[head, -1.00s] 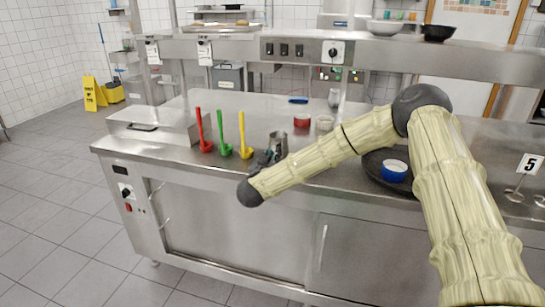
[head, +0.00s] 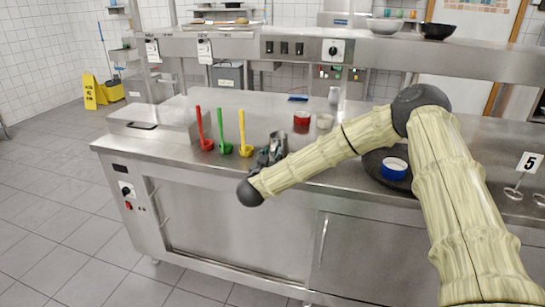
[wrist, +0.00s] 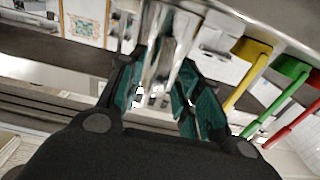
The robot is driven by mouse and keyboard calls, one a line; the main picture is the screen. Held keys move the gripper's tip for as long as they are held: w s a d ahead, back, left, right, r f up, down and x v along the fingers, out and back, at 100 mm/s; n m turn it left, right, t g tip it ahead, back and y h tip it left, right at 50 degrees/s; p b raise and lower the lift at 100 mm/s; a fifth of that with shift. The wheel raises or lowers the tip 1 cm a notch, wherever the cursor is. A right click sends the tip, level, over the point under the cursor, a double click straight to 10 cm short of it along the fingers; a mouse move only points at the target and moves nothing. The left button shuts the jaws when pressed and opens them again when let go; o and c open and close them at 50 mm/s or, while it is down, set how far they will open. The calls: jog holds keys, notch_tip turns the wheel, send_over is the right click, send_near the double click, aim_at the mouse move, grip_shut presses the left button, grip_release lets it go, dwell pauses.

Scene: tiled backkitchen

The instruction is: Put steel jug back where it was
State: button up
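The steel jug (head: 279,141) stands on the steel counter near its front edge, right of the yellow tool. My gripper (head: 268,154) is low at the counter's front edge, right at the jug, and partly covers it. In the wrist view the shiny jug (wrist: 168,45) shows between and beyond the teal-padded fingertips of my gripper (wrist: 164,62). One finger is on each side of it. The fingers are apart, but whether both press on the jug is unclear. The jug's lower part is hidden in the head view.
Red (head: 206,143), green (head: 224,146) and yellow (head: 244,148) upright tools stand close to the left. A red bowl (head: 301,119) and a pale bowl (head: 324,122) stand behind. A blue bowl (head: 394,168) sits on a dark round tray (head: 373,160) at right.

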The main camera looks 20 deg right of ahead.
jog(key=b+v, duration=0.1)
jog(key=v, duration=1.1)
jog(key=shift+b, duration=0.4)
jog(key=s+a+f+n+g+y, duration=0.1)
jog(key=s+a+f+n+y, duration=0.2)
jog(key=f, duration=0.6)
jog(key=s+a+f+n+y, duration=0.1)
jog(key=s+a+f+y, duration=0.25)
jog(key=f, duration=0.55)
jog(key=s+f+n+g+y, duration=0.2)
jog(key=s+f+g+y, duration=0.15)
jog(key=s+f, duration=1.05)
jog(key=s+d+f+g, duration=0.2)
jog(key=s+f+g, duration=0.1)
jog(key=s, duration=0.7)
jog(key=s+d+f+g, duration=0.3)
jog(key=s+g, duration=0.1)
jog(key=s, duration=0.7)
jog(key=s+d+f+g, duration=0.3)
jog(key=s, duration=0.7)
jog(key=shift+s, duration=0.2)
